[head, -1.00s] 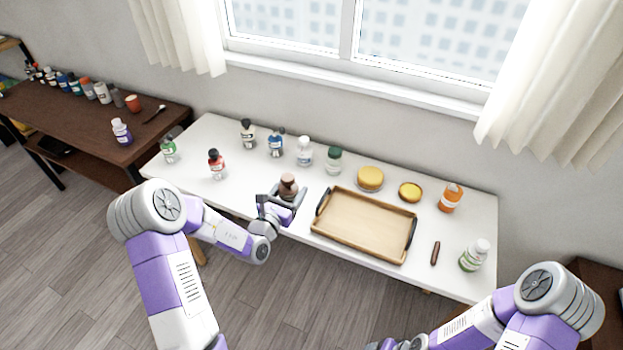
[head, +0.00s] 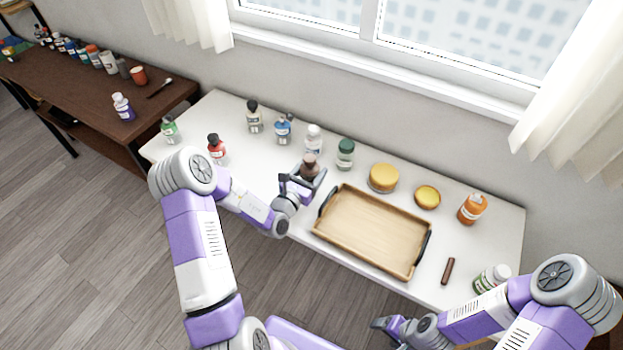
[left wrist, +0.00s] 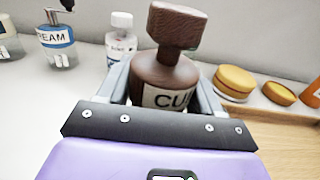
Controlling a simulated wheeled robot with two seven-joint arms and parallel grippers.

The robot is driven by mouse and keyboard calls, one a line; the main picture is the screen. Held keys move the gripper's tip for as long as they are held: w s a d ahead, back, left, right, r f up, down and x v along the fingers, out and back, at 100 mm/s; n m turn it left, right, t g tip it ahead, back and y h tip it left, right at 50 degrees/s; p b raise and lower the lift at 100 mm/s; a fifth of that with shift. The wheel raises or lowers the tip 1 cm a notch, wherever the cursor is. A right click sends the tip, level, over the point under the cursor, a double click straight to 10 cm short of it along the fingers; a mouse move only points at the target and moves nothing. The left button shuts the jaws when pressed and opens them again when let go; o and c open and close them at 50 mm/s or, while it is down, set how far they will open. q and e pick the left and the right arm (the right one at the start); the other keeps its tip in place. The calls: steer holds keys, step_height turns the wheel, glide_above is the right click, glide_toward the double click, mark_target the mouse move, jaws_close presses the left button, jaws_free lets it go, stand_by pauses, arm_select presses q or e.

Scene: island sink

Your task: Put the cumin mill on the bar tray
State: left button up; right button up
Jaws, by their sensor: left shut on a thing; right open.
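The cumin mill (head: 310,166) is brown with a dark wooden top and a white label. In the left wrist view the mill (left wrist: 165,75) stands between my fingers, with the letters "CU" on its label. My left gripper (head: 303,183) is shut on it, just left of the bar tray. The bar tray (head: 372,232) is a light wooden rectangle with dark handles at its short ends, and it is empty. Whether the mill touches the table is hard to tell. My right gripper (head: 381,324) is open and empty, low in front of the table's edge.
Two yellow-lidded containers (head: 384,178) and an orange bottle (head: 472,208) are behind the tray. A brown stick (head: 448,271) and a white-capped bottle (head: 492,278) lie to its right.

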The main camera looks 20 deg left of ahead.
mark_target(311, 178)
arm_select(q)
steer(key=shift+f+b, duration=0.4)
steer(key=shift+f, duration=1.1)
steer(key=shift+f, duration=0.1)
steer(key=shift+f, duration=0.15)
steer(key=o, duration=1.1)
steer(key=shift+o, duration=0.2)
